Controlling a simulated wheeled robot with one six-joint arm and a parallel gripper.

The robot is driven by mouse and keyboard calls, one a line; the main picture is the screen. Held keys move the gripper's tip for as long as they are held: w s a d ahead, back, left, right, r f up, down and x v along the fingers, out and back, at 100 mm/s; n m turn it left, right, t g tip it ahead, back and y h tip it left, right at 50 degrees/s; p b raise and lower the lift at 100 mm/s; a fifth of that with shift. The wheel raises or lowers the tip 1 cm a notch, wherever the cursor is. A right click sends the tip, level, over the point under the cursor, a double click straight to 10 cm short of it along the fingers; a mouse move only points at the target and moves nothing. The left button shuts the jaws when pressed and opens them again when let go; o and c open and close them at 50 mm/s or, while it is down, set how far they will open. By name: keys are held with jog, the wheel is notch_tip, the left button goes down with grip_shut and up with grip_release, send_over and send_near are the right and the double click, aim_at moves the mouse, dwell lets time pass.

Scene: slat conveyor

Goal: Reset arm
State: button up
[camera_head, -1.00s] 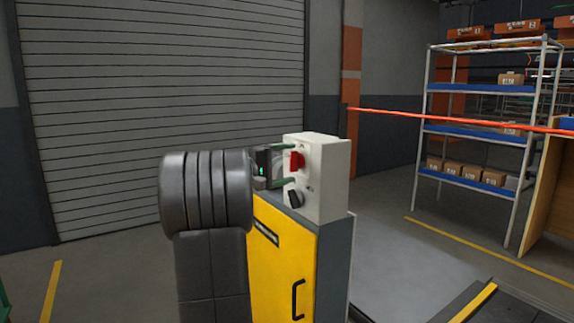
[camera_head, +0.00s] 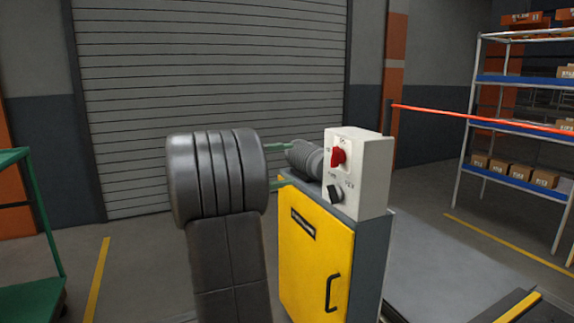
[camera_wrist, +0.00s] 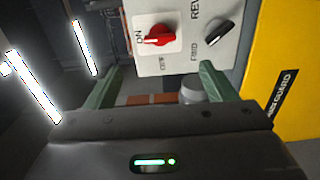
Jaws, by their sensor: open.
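My gripper (camera_head: 290,165) is open and empty, its two green fingers pointing right toward the control box. In the head view my thick dark arm hides most of the gripper body. The white control box (camera_head: 367,175) carries a red knob (camera_head: 338,158) and a black switch (camera_head: 335,193). A gap shows between the fingertips and the box. In the wrist view the open fingers (camera_wrist: 160,70) frame empty space below the red knob (camera_wrist: 158,40), which has an ON label beside it. The black switch (camera_wrist: 218,33) is to its right, near REV and FWD labels.
The box tops a yellow-doored cabinet (camera_head: 315,250). A grey ribbed cylinder (camera_head: 305,158) shows behind the fingers. A green cart (camera_head: 30,295) stands at far left, a shelf rack (camera_head: 510,125) with cartons at right. A red bar (camera_head: 460,115) crosses at right. Floor behind the cabinet looks clear.

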aim_at(332, 158)
jog(key=b+x, duration=0.2)
jog(key=x, duration=1.1)
jog(key=shift+f, duration=0.1)
jog(key=shift+w+d, duration=0.15)
jog(key=shift+d, duration=0.3)
jog(key=shift+a, duration=0.1)
